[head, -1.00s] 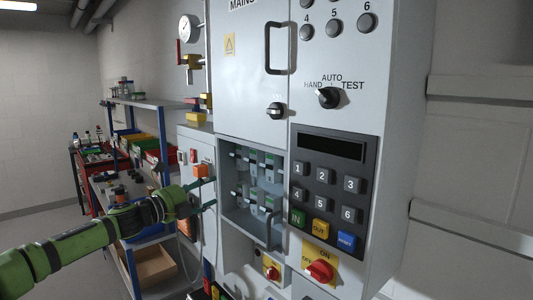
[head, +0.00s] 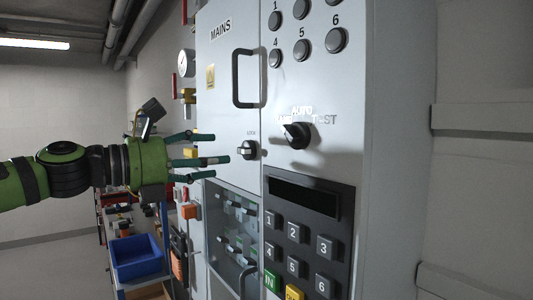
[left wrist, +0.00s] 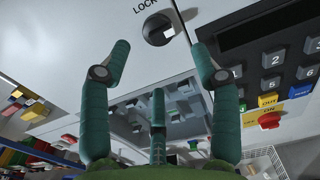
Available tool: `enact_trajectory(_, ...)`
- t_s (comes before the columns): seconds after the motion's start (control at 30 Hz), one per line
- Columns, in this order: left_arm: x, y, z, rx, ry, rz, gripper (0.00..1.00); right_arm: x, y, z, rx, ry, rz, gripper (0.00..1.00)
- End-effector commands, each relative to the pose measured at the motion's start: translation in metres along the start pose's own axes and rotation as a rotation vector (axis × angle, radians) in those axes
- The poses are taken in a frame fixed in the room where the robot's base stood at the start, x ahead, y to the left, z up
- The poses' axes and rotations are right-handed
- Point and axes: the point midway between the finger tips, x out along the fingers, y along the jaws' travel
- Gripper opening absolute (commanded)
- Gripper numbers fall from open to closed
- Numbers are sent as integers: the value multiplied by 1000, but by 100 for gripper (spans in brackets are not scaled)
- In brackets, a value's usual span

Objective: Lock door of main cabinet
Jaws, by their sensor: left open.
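The main cabinet door (head: 225,85), marked MAINS, appears closed and has a large dark handle (head: 236,78). Its lock knob (head: 247,150), dark with a pale bar, sits low on the door under a small LOCK label. My left gripper (head: 222,165) has green-teal fingers and is open and empty, just left of the knob with its fingertips pointing at it. In the left wrist view the knob (left wrist: 159,29) shows ahead between two spread fingers, apart from them. The third finger is lower. My right gripper is out of view.
A black AUTO selector knob (head: 297,135) is right of the lock. A keypad panel (head: 310,235) and a compartment (head: 232,225) of switches lie below. A blue bin (head: 137,257) stands on a shelf at lower left. A gauge and valves are behind my gripper.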

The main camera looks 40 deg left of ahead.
Motion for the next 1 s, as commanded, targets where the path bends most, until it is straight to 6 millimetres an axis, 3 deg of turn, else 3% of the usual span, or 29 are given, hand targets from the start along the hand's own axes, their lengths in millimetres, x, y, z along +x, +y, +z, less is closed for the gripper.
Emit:
enact_trajectory(0.17,15,-1,4,1,2,-3,63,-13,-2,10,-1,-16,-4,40)
enact_trajectory(0.43,56,-1,4,-2,0,-3,63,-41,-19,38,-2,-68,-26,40)
enact_trajectory(0.6,68,0,2,0,-1,1,63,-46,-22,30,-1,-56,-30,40)
enact_trajectory(0.87,70,0,1,2,-2,2,63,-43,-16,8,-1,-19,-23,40)
enact_trajectory(0.9,70,0,1,1,-2,2,55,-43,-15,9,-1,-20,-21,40)
enact_trajectory(1.0,70,0,0,1,-2,2,15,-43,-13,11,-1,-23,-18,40)
